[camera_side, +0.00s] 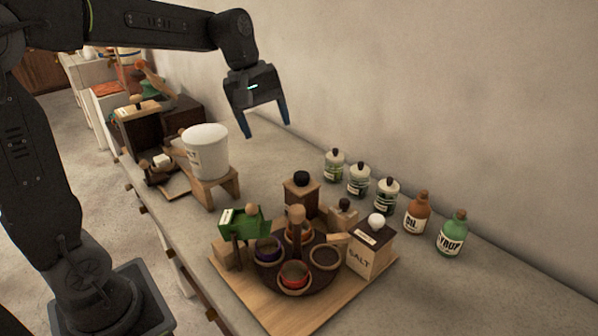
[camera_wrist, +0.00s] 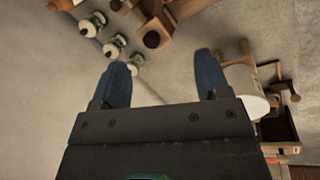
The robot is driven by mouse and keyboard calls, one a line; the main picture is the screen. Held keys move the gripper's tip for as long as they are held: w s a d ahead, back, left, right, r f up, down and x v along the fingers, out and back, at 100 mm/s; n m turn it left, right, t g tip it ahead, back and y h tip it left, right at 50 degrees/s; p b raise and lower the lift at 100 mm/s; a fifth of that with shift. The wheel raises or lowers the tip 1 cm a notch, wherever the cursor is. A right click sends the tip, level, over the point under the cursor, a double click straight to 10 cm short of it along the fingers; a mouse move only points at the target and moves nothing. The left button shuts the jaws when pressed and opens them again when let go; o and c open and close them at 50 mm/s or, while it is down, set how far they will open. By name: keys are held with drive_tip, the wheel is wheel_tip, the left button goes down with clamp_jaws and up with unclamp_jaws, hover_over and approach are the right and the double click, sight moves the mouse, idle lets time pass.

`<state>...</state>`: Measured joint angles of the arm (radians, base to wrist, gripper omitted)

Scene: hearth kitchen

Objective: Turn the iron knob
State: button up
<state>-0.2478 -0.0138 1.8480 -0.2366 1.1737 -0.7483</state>
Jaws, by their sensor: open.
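A round black knob (camera_side: 301,178), which looks like the iron knob, sits on top of a small wooden box (camera_side: 300,196) on the counter. In the wrist view the black knob (camera_wrist: 152,40) shows just beyond the space between my fingertips. My gripper (camera_side: 267,130) is open and empty, its two blue fingers pointing down. It hangs above the counter, behind the knob and to its left in the side view, well clear of it. The wrist view shows both fingers (camera_wrist: 160,60) spread apart with nothing between them.
A board (camera_side: 325,316) with cups, a green box and a salt box (camera_side: 368,252) lies in front of the knob. Several jars and bottles (camera_side: 418,213) line the wall. A white bucket (camera_side: 205,152) stands on a wooden stool to the left. The counter under my gripper is bare.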

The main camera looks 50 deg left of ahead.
sight(301, 174)
drive_tip(key=w+a+f+n+g+h, duration=0.1)
drive_tip(key=w+a+f+n+h, duration=0.1)
drive_tip(key=w+a+f+n, duration=0.5)
drive_tip(key=shift+n+h, duration=0.3)
drive_tip(key=shift+n, duration=0.1)
drive_tip(key=w+d+f, duration=0.1)
drive_tip(key=f, duration=0.2)
drive_tip(key=w+d+f, duration=0.1)
drive_tip(key=w+f, duration=0.1)
drive_tip(key=f, duration=0.2)
drive_tip(key=w+d+f, duration=0.1)
drive_tip(key=d+f, duration=0.1)
drive_tip(key=f, duration=0.2)
drive_tip(key=shift+w, duration=0.15)
drive_tip(key=c, duration=0.9)
